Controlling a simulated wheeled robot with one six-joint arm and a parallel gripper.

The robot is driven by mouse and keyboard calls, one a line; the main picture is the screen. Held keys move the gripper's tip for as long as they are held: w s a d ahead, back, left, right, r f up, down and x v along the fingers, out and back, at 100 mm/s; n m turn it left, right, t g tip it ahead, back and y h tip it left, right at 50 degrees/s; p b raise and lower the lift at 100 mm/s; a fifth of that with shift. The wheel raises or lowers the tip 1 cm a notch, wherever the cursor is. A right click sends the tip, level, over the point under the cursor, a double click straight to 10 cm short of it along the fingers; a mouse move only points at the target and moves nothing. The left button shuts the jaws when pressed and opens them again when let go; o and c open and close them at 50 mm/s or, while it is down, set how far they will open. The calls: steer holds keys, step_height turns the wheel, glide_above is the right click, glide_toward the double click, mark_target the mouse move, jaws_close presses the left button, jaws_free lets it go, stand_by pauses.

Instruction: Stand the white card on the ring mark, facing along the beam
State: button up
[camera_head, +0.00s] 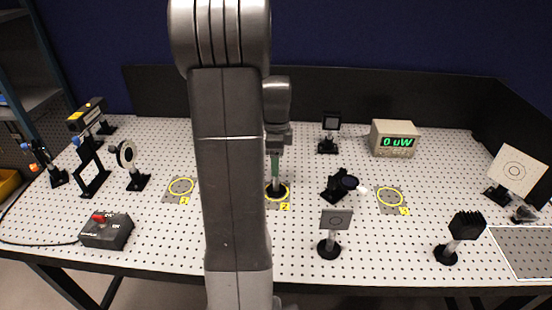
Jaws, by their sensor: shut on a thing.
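My gripper (277,143) points down at the middle of the bench, partly hidden by my arm. It is shut on a slim upright piece (275,172) with a greenish upper part. The foot of this piece is at the yellow ring mark labelled 2 (285,198); I cannot tell whether it touches the bench. Its face does not show, so I cannot tell whether it is a card. A white square card with printed rings (513,170) stands at the far right. A smaller grey card with a circle (335,222) stands on a post at the front.
Ring marks 1 (181,186) and 3 (391,197) look empty. A dark mount (340,185) stands right of ring 2. A meter reading 0 uW (394,138) is at the back. A switch box (107,231) and several mounted parts stand left. A black finned block (464,228) stands front right.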

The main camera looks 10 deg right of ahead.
steer(key=shift+f, duration=0.1)
steer(key=o, duration=1.1)
steer(key=shift+f, duration=0.1)
steer(key=o, duration=0.4)
step_height(320, 180, up, 12)
steer(key=shift+r+b, duration=0.2)
steer(key=shift+b, duration=0.1)
